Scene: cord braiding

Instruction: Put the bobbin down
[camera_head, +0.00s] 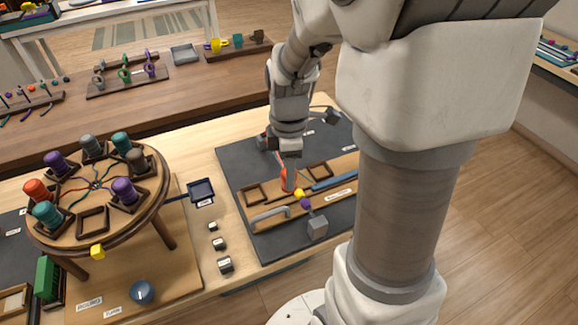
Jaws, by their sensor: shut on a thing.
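A red-orange bobbin (288,180) stands roughly upright over the wooden board on the dark mat, just below my gripper (286,163). My gripper points down and is shut on the bobbin's upper part. The fingers are small and partly hidden here. I cannot tell whether the bobbin's base touches the board. Two square wooden frames, left (256,194) and right (318,171), lie on either side of it. The round braiding stand (62,236) at the left carries several coloured bobbins in square holders around its rim. One square holder (93,221) at its front is empty.
A blue tool (335,182), a grey handle (270,214), and a grey block (317,228) lie near the bobbin. A small dark tray (201,191) and several small blocks sit between stand and mat. My arm column covers the right side.

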